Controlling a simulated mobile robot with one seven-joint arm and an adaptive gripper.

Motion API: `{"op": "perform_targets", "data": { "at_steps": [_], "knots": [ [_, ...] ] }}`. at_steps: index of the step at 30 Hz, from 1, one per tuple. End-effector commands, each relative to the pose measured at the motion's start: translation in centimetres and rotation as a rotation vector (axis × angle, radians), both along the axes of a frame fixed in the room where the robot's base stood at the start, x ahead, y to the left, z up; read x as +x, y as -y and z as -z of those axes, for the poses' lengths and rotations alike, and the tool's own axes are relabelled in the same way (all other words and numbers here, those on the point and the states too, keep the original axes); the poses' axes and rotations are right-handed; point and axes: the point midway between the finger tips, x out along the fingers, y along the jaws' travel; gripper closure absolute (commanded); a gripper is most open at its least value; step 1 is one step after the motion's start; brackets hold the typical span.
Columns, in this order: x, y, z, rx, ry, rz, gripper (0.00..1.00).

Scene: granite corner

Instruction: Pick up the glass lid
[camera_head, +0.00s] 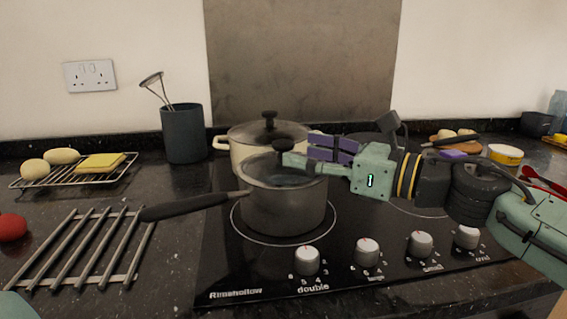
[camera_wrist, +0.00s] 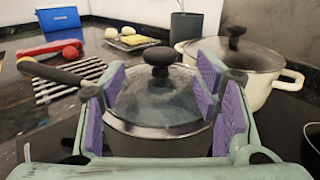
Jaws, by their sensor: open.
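A glass lid (camera_head: 262,172) with a black knob rests on a grey saucepan (camera_head: 285,207) on the hob. In the wrist view the lid (camera_wrist: 152,100) lies in the middle, its knob (camera_wrist: 161,61) upright. My gripper (camera_head: 302,156) reaches in from the right at lid height. In the wrist view its purple-padded fingers (camera_wrist: 163,78) are wide apart, with the lid and knob showing between them. No grip on the knob shows. The gap between fingers and knob is hard to judge. The saucepan's black handle (camera_head: 190,206) points left.
A cream pot (camera_head: 235,147) with its own black-knobbed lid stands close behind the saucepan. A dark utensil pot (camera_head: 184,135) and a rack with yellow food (camera_head: 75,171) stand back left. An empty metal trivet (camera_head: 80,247) lies left. Hob knobs (camera_head: 367,251) line the front.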

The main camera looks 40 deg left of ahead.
Motion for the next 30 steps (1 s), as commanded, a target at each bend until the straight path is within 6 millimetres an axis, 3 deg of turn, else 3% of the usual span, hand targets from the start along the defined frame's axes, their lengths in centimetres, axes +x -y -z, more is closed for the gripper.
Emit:
{"op": "perform_targets", "data": {
  "at_steps": [9,19,30],
  "knots": [
    [-0.7,-4.4,-0.5,-0.001,-0.001,-0.004,0.43],
    [-0.6,-4.9,-0.4,0.000,0.000,0.001,0.44],
    [-0.7,-4.9,-0.4,0.000,0.000,0.000,0.69]
  ]
}}
